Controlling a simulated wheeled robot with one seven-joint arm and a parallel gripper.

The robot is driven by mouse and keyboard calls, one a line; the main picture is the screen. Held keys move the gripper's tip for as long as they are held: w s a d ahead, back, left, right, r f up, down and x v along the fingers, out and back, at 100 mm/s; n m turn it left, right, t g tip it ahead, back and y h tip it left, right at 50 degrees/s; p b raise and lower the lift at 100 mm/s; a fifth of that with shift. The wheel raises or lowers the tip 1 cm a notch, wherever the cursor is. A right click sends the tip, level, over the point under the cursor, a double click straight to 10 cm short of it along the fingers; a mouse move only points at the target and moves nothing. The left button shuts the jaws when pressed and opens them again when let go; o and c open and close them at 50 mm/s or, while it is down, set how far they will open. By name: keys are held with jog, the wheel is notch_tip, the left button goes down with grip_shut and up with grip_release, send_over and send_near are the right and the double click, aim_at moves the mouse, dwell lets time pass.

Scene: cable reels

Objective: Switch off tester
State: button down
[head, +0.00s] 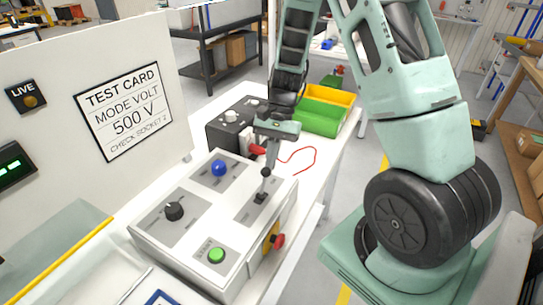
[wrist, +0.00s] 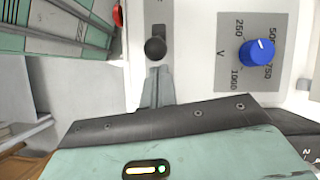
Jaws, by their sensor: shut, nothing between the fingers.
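The tester is a white sloped box (head: 150,240) on the bench in the head view. Its top carries a blue knob (head: 219,168), a black knob (head: 174,211), a green button (head: 216,255) and a lever with a black ball (head: 266,172). A red knob (head: 278,241) on a yellow plate sits on its right side. My gripper (head: 271,161) is shut and empty, its fingertips close to the lever ball. In the wrist view the fingertips (wrist: 157,72) are just below the ball (wrist: 155,49); contact is unclear. The blue knob (wrist: 257,52) points near 500.
A panel behind holds a test card (head: 124,113) reading 500 V, a LIVE lamp (head: 29,101) glowing amber and a green display (head: 12,166). Beyond the tester are a dark box (head: 225,125), a red lead (head: 303,150), a green bin (head: 320,119) and a yellow bin (head: 330,95).

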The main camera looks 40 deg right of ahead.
jog(key=shift+s+a+r+h+p, duration=0.1)
jog(key=shift+a+r+h+p, duration=0.15)
jog(key=shift+h+p, duration=0.15)
